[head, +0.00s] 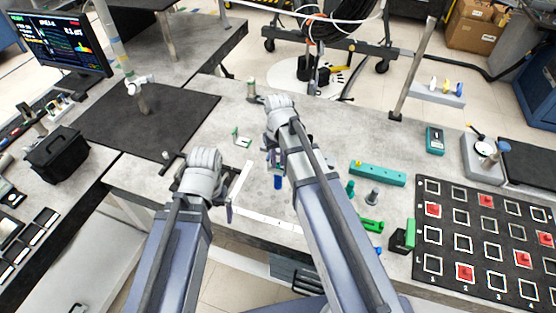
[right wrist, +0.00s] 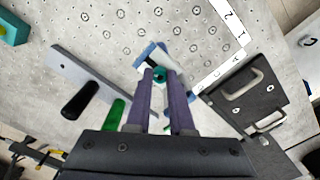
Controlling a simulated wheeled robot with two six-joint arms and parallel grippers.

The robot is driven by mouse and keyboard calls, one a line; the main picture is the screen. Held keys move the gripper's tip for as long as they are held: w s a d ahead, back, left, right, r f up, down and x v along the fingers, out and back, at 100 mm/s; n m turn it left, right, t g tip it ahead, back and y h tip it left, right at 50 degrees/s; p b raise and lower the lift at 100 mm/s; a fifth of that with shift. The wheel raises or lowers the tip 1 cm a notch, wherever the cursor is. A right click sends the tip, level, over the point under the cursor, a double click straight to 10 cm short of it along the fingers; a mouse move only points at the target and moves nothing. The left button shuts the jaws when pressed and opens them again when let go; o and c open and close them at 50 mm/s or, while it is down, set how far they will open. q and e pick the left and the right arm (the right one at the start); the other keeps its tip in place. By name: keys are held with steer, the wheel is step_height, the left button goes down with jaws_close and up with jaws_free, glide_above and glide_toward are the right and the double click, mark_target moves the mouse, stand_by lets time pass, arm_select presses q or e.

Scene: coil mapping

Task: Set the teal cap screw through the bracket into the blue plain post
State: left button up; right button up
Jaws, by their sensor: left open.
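In the right wrist view, the purple fingers of my right gripper (right wrist: 159,77) are shut on a small teal cap screw (right wrist: 159,74). A pale blue-edged piece, apparently the bracket (right wrist: 148,54), lies right beneath and beside the screw. I cannot tell whether the screw is in its hole. In the head view a blue post (head: 278,182) stands left of my right arm, whose fingers are mostly hidden. I cannot tell whether this is the plain post. My left gripper (head: 228,206) is open and empty above the table's near part, left of the post.
A teal block (head: 378,173), a grey post (head: 372,198) and a green part (head: 371,226) stand right of my right arm. A black grid board (head: 447,232) with red pieces lies at right. A black box (head: 57,154) and monitor (head: 62,42) are at left.

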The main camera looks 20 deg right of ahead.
steer(key=o, duration=0.5)
steer(key=shift+r, duration=0.15)
step_height(320, 180, up, 8)
steer(key=p, duration=0.8)
steer(key=shift+f, duration=0.2)
steer(key=s+a+f+n+b, duration=0.1)
steer(key=s+a, duration=0.2)
steer(key=s, duration=0.1)
steer(key=s+a+f+n+b, duration=0.1)
steer(key=s+a+f+b, duration=0.1)
steer(key=s+a, duration=0.2)
steer(key=s+a+f+n+h+b, duration=0.1)
steer(key=s+a, duration=0.2)
steer(key=s, duration=0.3)
steer(key=shift+s+a+f+b, duration=0.15)
steer(key=shift+a+f+b, duration=0.15)
steer(key=shift+b, duration=0.1)
